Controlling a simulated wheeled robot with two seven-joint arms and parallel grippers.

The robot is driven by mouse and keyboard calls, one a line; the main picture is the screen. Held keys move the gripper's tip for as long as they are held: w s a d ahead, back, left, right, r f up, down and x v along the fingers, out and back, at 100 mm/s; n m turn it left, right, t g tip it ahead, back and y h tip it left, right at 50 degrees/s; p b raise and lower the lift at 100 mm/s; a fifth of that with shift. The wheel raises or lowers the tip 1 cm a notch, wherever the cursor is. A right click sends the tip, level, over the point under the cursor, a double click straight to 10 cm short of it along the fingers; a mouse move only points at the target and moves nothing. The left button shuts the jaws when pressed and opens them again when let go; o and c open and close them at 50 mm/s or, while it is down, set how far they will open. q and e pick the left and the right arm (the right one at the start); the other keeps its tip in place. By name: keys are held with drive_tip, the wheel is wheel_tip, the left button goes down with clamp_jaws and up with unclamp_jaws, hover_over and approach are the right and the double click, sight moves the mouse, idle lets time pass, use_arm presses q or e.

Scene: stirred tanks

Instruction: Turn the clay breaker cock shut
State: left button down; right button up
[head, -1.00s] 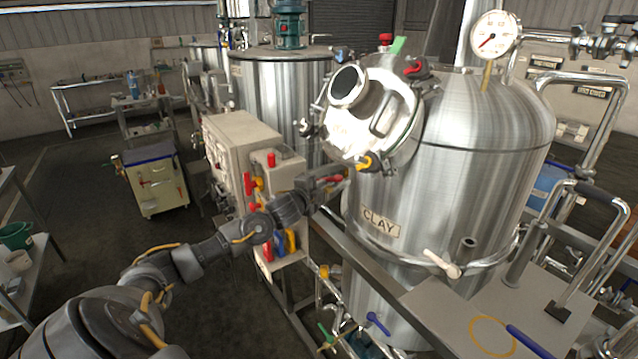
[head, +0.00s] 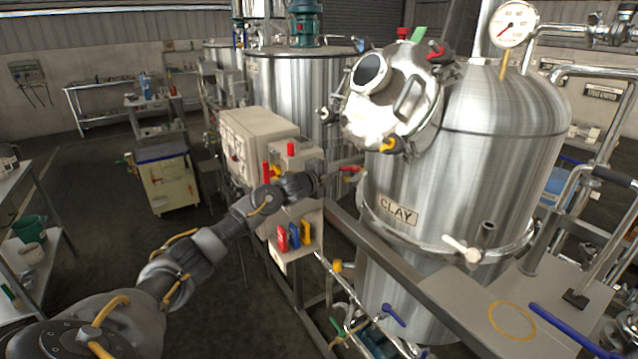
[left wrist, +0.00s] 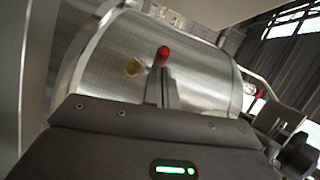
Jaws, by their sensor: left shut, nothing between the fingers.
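The steel tank marked CLAY (head: 478,175) stands right of centre in the head view. A small red handle (head: 350,169) shows against its left side, level with my left gripper's fingertips; I take it for the breaker cock, but its lever position is too small to read. My left gripper (head: 338,176) is shut and empty, reaching toward the tank. In the left wrist view the shut fingers (left wrist: 161,88) point at the tank wall, and a red tip (left wrist: 162,55) appears just beyond them. Whether they touch cannot be told. My right gripper is not in view.
The tank's round manway lid (head: 400,105) with a yellow knob (head: 389,146) projects above my gripper. A beige control box (head: 255,140) and a rack of coloured handles (head: 295,236) stand left of the tank. A steel rail (head: 350,230) runs below. Open floor lies at the left.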

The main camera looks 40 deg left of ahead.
use_arm(q)
drive_tip(key=shift+w+a+f+b, duration=0.1)
drive_tip(key=shift+w+a+b, duration=0.6)
drive_tip(key=shift+w+a, duration=0.2)
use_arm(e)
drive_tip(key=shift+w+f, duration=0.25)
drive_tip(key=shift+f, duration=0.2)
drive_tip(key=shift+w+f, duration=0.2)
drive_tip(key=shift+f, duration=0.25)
use_arm(q)
drive_tip(key=shift+w, duration=0.1)
